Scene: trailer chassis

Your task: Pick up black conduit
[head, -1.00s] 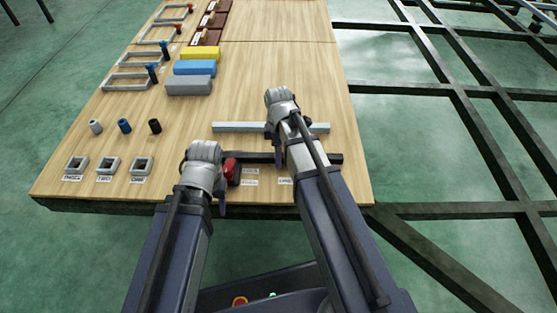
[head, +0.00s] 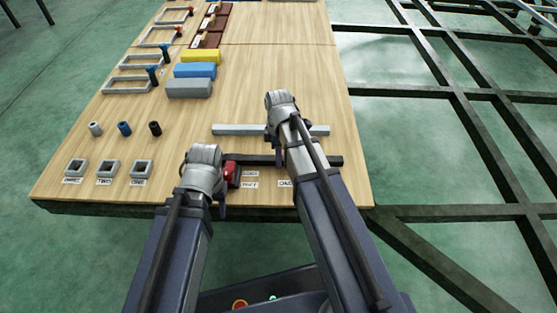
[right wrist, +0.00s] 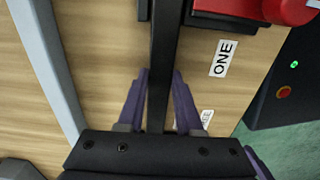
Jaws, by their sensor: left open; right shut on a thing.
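The black conduit (head: 325,160) is a dark straight bar lying left to right near the front of the wooden table. It runs up the middle of the right wrist view (right wrist: 165,45). My right gripper (head: 279,152) is over its right half, and its purple fingers (right wrist: 160,85) are shut on the conduit, one on each side. My left gripper (head: 222,195) is open at the conduit's left end, beside a red block (head: 232,172). The left fingertips are partly hidden by the wrist, so I cannot tell whether they touch the conduit.
A grey bar (head: 235,129) lies just behind the conduit. White labels (head: 250,184) lie in front of it. Grey, blue and yellow blocks (head: 189,88), small cylinders (head: 124,128) and square sockets (head: 107,168) sit to the left. A dark chassis frame (head: 455,209) stands right of the table.

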